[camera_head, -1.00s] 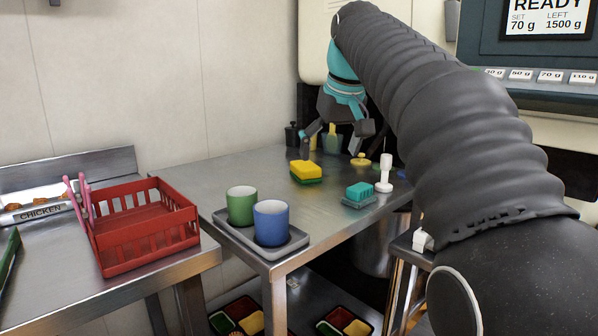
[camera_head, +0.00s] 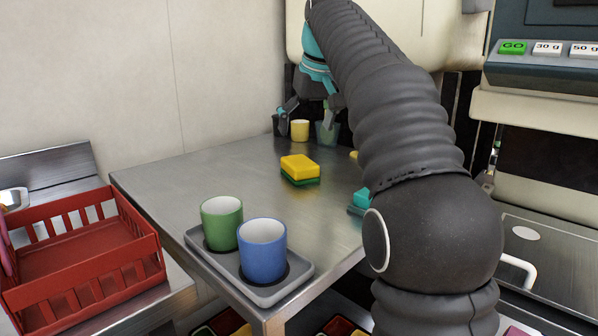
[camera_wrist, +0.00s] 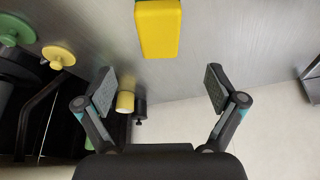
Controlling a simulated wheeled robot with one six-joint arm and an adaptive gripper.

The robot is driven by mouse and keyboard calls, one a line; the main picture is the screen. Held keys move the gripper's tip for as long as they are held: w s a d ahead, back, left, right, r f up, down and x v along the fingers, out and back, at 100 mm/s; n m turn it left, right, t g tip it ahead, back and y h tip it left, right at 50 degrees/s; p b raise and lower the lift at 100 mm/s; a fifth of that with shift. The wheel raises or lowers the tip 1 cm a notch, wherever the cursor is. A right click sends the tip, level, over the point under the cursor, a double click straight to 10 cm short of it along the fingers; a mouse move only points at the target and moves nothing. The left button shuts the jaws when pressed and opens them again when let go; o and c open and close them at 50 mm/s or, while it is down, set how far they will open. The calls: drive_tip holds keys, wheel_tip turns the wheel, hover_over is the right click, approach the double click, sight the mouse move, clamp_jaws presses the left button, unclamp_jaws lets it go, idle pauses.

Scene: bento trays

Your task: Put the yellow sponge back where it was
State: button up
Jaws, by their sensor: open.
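The yellow sponge (camera_head: 300,168) with a green underside lies flat on the steel table (camera_head: 200,180), near its middle. It also shows at the top of the wrist view (camera_wrist: 158,28), beyond the fingertips and apart from them. My gripper (camera_wrist: 159,90) is open, with nothing between its two fingers. In the head view my gripper (camera_head: 308,108) is at the back of the table, behind the sponge and partly hidden by my arm.
A grey tray (camera_head: 300,290) holds a green cup (camera_head: 222,222) and a blue cup (camera_head: 263,250) at the front. A teal sponge (camera_head: 360,198) is partly hidden by my arm. A yellow cup (camera_head: 299,130) stands at the back. A red basket (camera_head: 140,228) is at left.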

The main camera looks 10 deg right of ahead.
sight(300, 161)
drive_tip(key=b+x, duration=0.1)
drive_tip(key=x, duration=0.4)
drive_tip(key=shift+a+f, duration=0.1)
drive_tip(key=shift+f, duration=0.1)
drive_tip(key=shift+b+x, duration=0.95)
drive_tip(key=shift+x, duration=1.6)
drive_tip(key=shift+f, duration=0.25)
drive_tip(key=c, duration=1.1)
drive_tip(key=shift+r, duration=0.1)
